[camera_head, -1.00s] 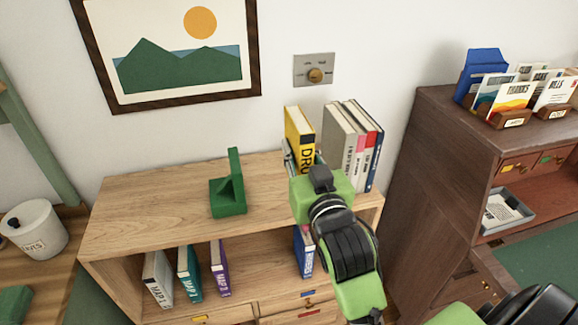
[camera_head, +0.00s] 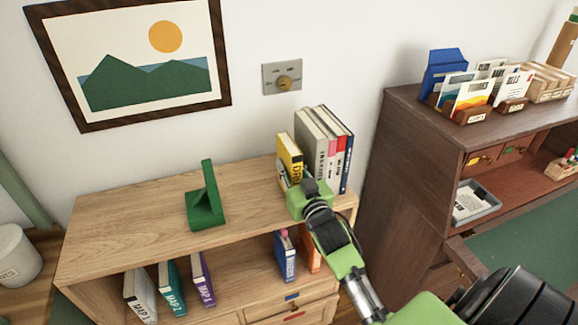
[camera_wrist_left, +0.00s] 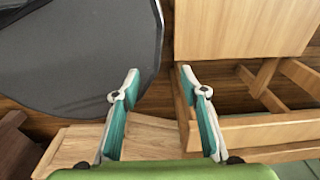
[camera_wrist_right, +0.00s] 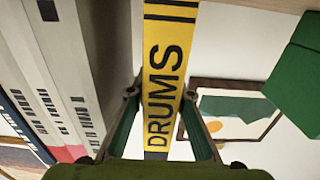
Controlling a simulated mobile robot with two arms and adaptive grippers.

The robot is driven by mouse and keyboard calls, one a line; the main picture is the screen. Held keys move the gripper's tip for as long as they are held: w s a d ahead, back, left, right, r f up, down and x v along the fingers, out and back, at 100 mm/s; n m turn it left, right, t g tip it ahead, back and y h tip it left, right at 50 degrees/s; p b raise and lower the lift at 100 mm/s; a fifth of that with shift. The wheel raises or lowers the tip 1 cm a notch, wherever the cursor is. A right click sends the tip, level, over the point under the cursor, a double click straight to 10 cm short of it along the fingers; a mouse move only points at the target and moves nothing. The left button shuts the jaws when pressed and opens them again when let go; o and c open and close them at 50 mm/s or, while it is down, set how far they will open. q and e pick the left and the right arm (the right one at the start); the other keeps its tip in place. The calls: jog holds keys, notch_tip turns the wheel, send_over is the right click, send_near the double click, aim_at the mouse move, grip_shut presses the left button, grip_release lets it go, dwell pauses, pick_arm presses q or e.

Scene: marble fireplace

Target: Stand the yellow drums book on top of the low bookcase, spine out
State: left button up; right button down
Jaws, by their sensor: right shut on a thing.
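The yellow drums book (camera_head: 290,152) stands upright on top of the low bookcase (camera_head: 130,218), just left of a row of grey, pink, red and blue books. My right gripper (camera_head: 297,182) is at the book's near side, partly hiding it. In the right wrist view, the DRUMS spine (camera_wrist_right: 166,80) faces the camera, and the right gripper (camera_wrist_right: 160,105) is shut on it with a finger on each side. My left gripper (camera_wrist_left: 158,85) is open and empty in the left wrist view, over wooden furniture; it is not seen in the head view.
A green bookend (camera_head: 205,200) stands mid-top, with bare wood around it. The row of books (camera_head: 322,145) is close on the right. A dark desk (camera_head: 410,150) stands to the right. Shelf books (camera_head: 170,288) are below.

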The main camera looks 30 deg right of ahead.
aim_at(297, 181)
jog(key=shift+f, duration=0.2)
jog(key=shift+f, duration=0.15)
jog(key=c, duration=1.8)
grip_release()
jog(key=shift+s, duration=0.1)
jog(key=b+v, duration=0.2)
jog(key=v, duration=0.9)
jog(key=shift+a, duration=0.1)
jog(key=shift+s+a, duration=0.15)
jog(key=shift+s, duration=0.35)
